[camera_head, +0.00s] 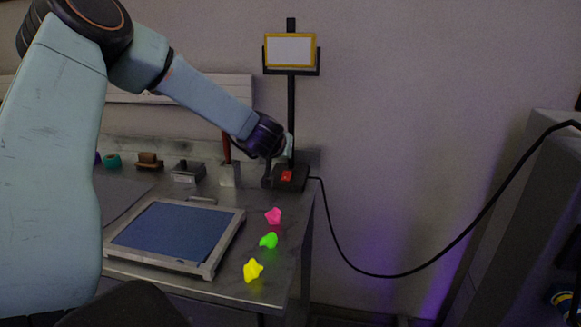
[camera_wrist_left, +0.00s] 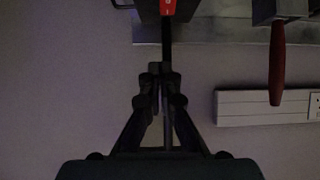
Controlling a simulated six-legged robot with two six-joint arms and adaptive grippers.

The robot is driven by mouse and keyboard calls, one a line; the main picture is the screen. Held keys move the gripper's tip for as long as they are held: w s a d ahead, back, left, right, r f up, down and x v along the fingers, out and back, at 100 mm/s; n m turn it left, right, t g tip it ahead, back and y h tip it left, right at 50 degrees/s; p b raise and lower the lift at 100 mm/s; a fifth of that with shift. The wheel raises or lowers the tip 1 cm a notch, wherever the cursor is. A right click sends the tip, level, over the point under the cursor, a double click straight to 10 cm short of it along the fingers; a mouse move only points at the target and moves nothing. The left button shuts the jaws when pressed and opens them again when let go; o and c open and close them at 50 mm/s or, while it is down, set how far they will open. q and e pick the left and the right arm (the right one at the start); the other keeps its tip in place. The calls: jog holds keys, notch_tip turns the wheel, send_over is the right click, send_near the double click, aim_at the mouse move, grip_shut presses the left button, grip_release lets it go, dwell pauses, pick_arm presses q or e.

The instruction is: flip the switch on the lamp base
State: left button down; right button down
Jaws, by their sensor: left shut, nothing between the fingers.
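The lamp has a dark base (camera_head: 301,181) at the back right corner of the bench. A black post rises from it to a yellow-framed pale panel (camera_head: 290,50). A red switch (camera_head: 287,175) sits on the base's front; it also shows at the top edge of the left wrist view (camera_wrist_left: 168,7), partly cut off. My left gripper (camera_head: 267,183) is beside the base, just left of the switch. In the left wrist view its fingers (camera_wrist_left: 160,70) are together and empty, pointing toward the base. I cannot tell whether they touch it. My right gripper is in no view.
A blue framed panel (camera_head: 170,232) lies on the bench (camera_head: 225,283). Pink (camera_head: 273,215), green (camera_head: 268,240) and yellow (camera_head: 253,270) lumps lie right of it. A black cable (camera_head: 400,275) hangs from the base to a grey cabinet (camera_head: 535,220). A red handle (camera_wrist_left: 277,70) stands left of the lamp.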

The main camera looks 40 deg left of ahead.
pick_arm(q)
jog(key=b, duration=0.3)
send_over(290, 176)
jog(key=s, duration=0.1)
jog(key=f, duration=0.5)
jog(key=shift+d+f, duration=0.2)
jog(key=shift+f, duration=0.1)
jog(key=f+b, duration=0.2)
jog(key=shift+w+a+f, duration=0.15)
jog(key=shift+w+f, duration=0.2)
jog(key=shift+w+a+f+b, duration=0.15)
jog(key=shift+w+f+b, duration=0.05)
jog(key=shift+f+b, duration=0.4)
